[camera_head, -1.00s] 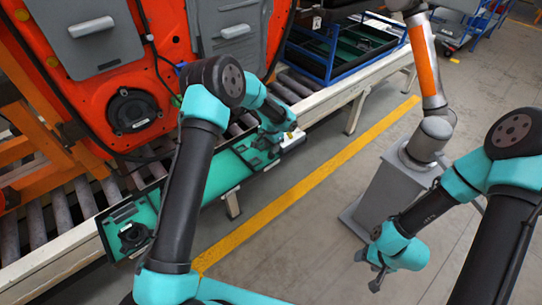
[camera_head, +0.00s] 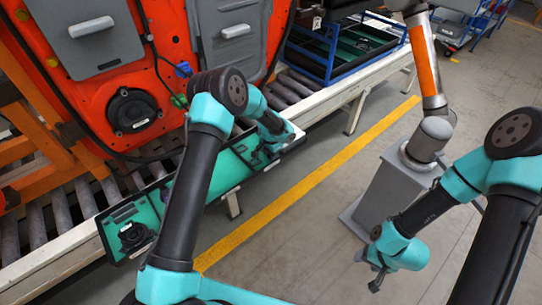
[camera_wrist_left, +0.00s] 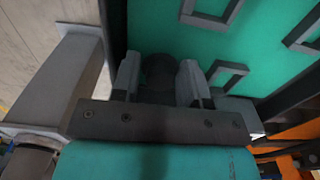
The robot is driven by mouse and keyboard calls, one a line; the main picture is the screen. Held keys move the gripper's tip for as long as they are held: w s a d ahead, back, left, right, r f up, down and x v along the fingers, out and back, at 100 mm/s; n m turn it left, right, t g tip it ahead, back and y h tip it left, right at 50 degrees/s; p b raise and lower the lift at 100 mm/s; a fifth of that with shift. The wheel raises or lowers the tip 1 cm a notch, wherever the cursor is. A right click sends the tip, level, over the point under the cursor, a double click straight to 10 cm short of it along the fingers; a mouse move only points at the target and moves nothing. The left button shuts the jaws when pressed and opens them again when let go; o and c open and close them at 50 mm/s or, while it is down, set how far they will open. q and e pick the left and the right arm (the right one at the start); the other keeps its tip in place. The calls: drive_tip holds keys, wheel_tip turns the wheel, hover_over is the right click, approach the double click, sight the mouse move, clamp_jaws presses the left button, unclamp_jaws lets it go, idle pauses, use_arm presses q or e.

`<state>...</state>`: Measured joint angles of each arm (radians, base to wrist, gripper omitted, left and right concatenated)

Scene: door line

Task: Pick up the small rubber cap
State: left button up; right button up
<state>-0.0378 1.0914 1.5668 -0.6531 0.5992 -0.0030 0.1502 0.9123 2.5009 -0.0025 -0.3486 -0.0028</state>
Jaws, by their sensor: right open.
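A dark round piece that looks like the small rubber cap (camera_wrist_left: 158,70) sits between the fingers of my left gripper (camera_wrist_left: 160,84) in the left wrist view, against the green tray floor. The fingers stand apart on either side of it; I cannot tell whether they press on it. In the head view my left gripper (camera_head: 272,146) is low over the far right end of the long green tray (camera_head: 222,177), and the cap is hidden there. My right gripper (camera_head: 378,275) is open and empty above the floor at the right, away from the tray.
The tray, with a round black part (camera_head: 134,235) at its near left end, lies along the roller conveyor (camera_head: 62,215). A large orange door (camera_head: 165,40) stands behind it. A blue rack (camera_head: 335,50) is further back. A grey pedestal (camera_head: 385,195) stands on the floor at the right.

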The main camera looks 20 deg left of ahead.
use_arm(q)
drive_tip(key=c, duration=0.7)
drive_tip(key=shift+r, duration=0.1)
drive_tip(key=shift+r, duration=1.5)
drive_tip(key=shift+c, duration=0.2)
drive_tip(key=shift+s+d+r, duration=0.1)
drive_tip(key=shift+s+r, duration=0.15)
drive_tip(key=s+d+r, duration=0.1)
drive_tip(key=s+d, duration=0.3)
drive_tip(key=s, duration=1.1)
drive_tip(key=shift+d+r, duration=0.15)
